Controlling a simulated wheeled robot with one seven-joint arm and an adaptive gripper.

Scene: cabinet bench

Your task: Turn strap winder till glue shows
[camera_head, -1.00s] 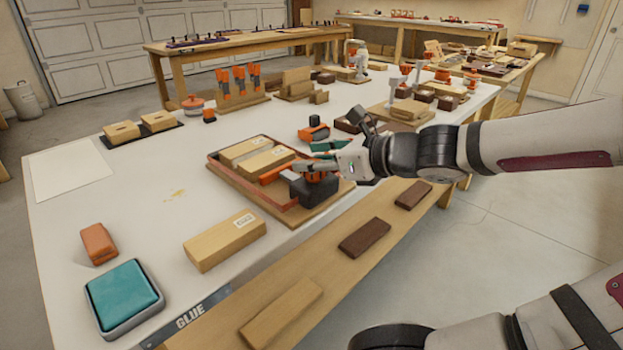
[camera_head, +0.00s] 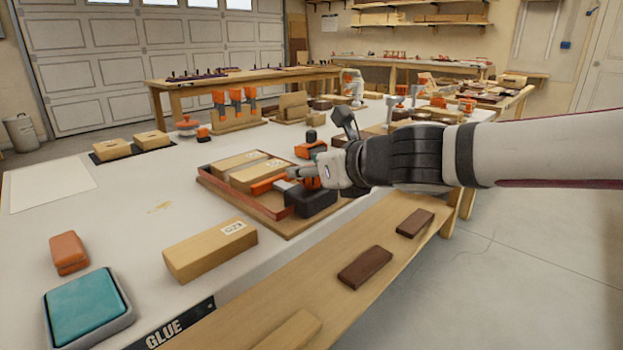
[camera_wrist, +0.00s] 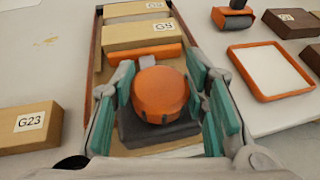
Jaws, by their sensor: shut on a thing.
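The strap winder is a black block (camera_head: 310,203) with a round orange knob (camera_wrist: 160,95), at the near right end of a shallow tray (camera_head: 243,197). My gripper (camera_wrist: 162,82) is shut on the orange knob, with teal finger pads on its left and right sides. In the head view my gripper (camera_head: 312,174) comes in from the right and partly covers the knob. Two pale wood blocks (camera_wrist: 152,36) lie in the tray beyond the winder, with an orange bar (camera_wrist: 145,53) against the nearer one. I cannot make out glue between them.
A labelled wood block (camera_head: 210,250) lies left of the tray. A teal pad (camera_head: 85,308) and an orange block (camera_head: 69,252) are at the near left. A "GLUE" label (camera_head: 180,322) marks the bench edge. Dark blocks (camera_head: 365,267) lie on the front ledge.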

